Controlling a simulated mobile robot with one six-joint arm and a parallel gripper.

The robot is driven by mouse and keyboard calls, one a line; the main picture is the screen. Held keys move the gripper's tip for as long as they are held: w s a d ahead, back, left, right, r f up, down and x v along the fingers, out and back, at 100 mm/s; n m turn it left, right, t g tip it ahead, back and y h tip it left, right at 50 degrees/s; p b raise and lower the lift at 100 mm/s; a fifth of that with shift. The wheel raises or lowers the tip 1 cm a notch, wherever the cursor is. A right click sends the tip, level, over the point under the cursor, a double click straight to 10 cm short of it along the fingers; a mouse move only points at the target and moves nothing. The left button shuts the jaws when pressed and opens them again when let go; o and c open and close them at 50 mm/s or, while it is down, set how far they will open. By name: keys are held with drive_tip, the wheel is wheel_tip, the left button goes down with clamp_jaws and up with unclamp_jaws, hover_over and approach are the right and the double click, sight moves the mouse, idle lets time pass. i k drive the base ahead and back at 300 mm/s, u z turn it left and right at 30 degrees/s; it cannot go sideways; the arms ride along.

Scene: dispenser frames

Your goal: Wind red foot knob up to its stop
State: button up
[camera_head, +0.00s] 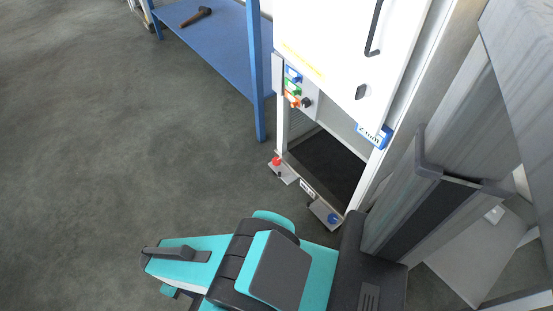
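The red foot knob (277,160) is small and sits on a metal foot plate at the near left bottom corner of the white dispenser frame (310,50). A blue foot knob (333,218) sits on a similar plate at the other front corner. My teal and dark grey arm (270,265) reaches leftward across the bottom of the picture, in front of the frame and apart from the red knob. The end of my arm (165,255) is at lower left over bare floor. Its fingertips cannot be made out.
A panel with blue, green, orange and black controls (294,88) is above the red knob. A blue bench (215,40) with a brown-handled tool (196,17) stands behind at left, its post (257,80) near the frame. The grey floor (100,130) at left is clear.

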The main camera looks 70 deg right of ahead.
sight(276, 161)
drive_tip(key=u, duration=0.05)
drive_tip(key=k, duration=0.65)
drive_tip(key=u, duration=0.05)
drive_tip(key=i, duration=0.65)
drive_tip(key=z, duration=0.65)
drive_tip(key=i, duration=0.75)
drive_tip(key=z, duration=0.5)
